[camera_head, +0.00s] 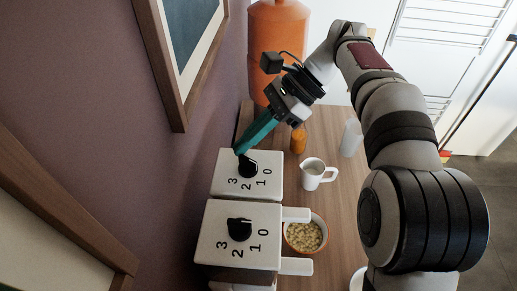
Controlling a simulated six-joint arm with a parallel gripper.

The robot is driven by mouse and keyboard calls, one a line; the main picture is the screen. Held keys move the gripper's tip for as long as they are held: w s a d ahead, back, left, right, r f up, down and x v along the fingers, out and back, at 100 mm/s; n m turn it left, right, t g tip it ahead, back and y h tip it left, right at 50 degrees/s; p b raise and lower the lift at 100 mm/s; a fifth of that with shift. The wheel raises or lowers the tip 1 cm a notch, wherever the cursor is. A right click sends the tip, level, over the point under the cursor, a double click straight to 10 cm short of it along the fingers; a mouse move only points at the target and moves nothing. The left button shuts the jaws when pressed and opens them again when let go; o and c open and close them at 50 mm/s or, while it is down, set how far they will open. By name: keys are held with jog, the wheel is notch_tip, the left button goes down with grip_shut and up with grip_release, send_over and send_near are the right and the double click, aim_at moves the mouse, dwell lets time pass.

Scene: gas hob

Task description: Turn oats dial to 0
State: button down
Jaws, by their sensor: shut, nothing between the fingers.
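No label shows which is the oats dial, and I cannot read either setting surely. My gripper (240,151), with long teal fingers, is shut and empty. Its tips are at the upper left of the far dial and hide a little of it; I cannot tell if they touch.
A white jug (313,174), an orange jar (298,140) and a pale bottle (350,138) stand on the wooden counter (338,205). A large orange container (277,40) stands behind.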

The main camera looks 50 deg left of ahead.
jog(key=shift+s+d, duration=0.1)
jog(key=shift+s, duration=0.2)
jog(key=v, duration=0.7)
jog(key=shift+w+r, duration=0.2)
jog(key=shift+w+d, duration=0.1)
jog(key=shift+d, duration=0.1)
jog(key=d+f+t, duration=0.3)
jog(key=d+t, duration=0.2)
jog(key=d, duration=1.9)
jog(key=s+d+f+m+t+h, duration=0.1)
jog(key=s+d+f+t, duration=0.2)
jog(key=s+d+f, duration=0.7)
jog(key=shift+s+d+f+h, duration=0.3)
jog(key=shift+s+f, duration=0.2)
jog(key=shift+f, duration=0.4)
